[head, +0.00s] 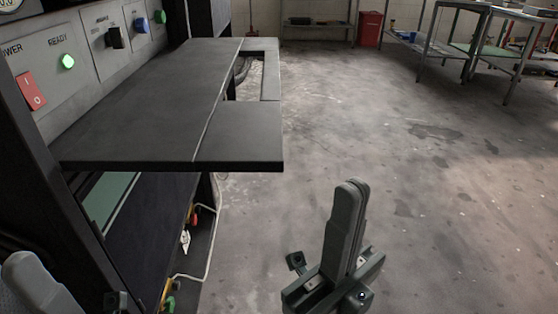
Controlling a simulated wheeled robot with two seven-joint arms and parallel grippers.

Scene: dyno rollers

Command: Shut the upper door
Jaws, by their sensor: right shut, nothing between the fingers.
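A dark cabinet stands at the left, with a black shelf (150,120) jutting out from it. Below the shelf is an opening showing a pale green surface (110,195) and a dark panel (150,235). I cannot tell for sure which part is the upper door or how far it stands open. My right gripper (352,187) is shut and empty, pointing up over the floor, right of the shelf and apart from it. My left gripper (36,284) shows only partly at the bottom left corner; its jaw state is unclear.
A control panel (85,45) with a red switch (31,91) and a lit green button (68,61) is above the shelf. A pale cable (208,245) hangs below. The concrete floor (400,150) is open. Metal tables (470,45) and a red bin (369,29) stand far back.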

